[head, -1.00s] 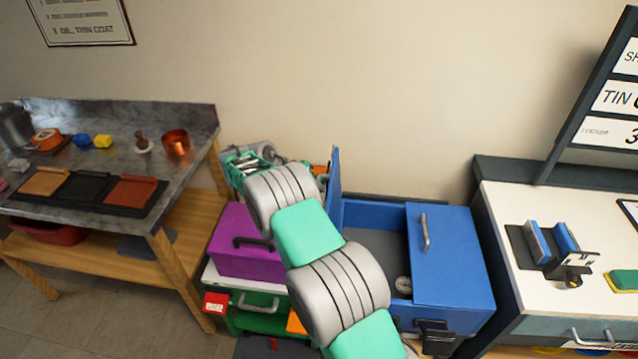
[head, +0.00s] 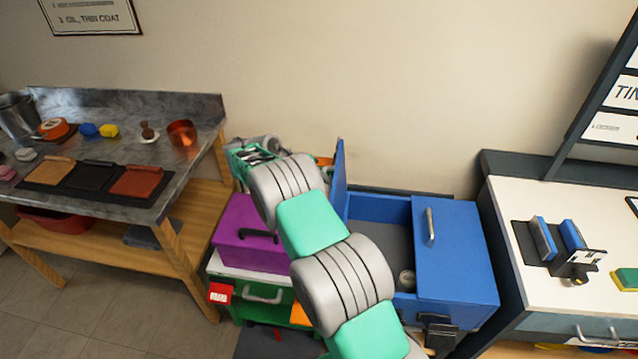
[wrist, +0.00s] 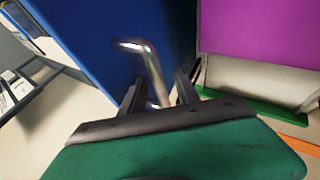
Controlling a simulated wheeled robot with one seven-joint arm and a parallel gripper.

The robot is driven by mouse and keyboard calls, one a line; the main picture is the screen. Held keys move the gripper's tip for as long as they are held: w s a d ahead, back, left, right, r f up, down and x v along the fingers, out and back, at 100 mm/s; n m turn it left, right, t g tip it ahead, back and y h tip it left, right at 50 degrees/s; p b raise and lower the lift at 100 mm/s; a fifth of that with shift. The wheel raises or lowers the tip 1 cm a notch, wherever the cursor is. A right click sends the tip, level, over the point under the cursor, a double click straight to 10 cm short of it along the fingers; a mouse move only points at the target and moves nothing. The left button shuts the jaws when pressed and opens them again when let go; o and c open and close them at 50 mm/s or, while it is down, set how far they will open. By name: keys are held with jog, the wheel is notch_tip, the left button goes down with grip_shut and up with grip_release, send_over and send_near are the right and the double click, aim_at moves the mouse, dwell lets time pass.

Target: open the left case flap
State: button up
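The blue case (head: 402,304) stands in the middle of the head view. Its left flap (head: 339,180) stands up almost edge-on, so the left side of the case is uncovered. The right flap (head: 458,262) lies flat and closed with a metal handle (head: 430,226). In the wrist view a blue panel, apparently the left flap (wrist: 105,35), fills the upper middle. Its bent metal handle (wrist: 150,65) reaches down between the fingers of my gripper (wrist: 158,92). The fingers are apart, with visible gaps beside the handle. My arm hides part of the case's left side in the head view.
A purple box (head: 250,225) sits left of the case, above a green drawer unit (head: 262,311). A round object (head: 406,281) lies inside the case. A workbench (head: 150,200) stands left, and a white-topped counter (head: 512,205) close on the right. The wall is behind.

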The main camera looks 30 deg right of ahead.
jog(key=v, duration=0.8)
jog(key=shift+b, duration=0.45)
jog(key=s+a+r+n+t+y, duration=0.25)
jog(key=s+r, duration=0.55)
jog(key=r, duration=0.4)
jog(key=s+a+f+n+y, duration=0.1)
jog(key=s+a, duration=0.4)
jog(key=s, duration=0.5)
jog(key=s+a+n+t+y, duration=0.1)
jog(key=s+a+y, duration=0.3)
jog(key=s, duration=0.7)
jog(key=shift+s+a+f+n, duration=0.35)
jog(key=shift+a+n, duration=0.2)
jog(key=shift+a, duration=0.5)
jog(key=shift+y, duration=0.25)
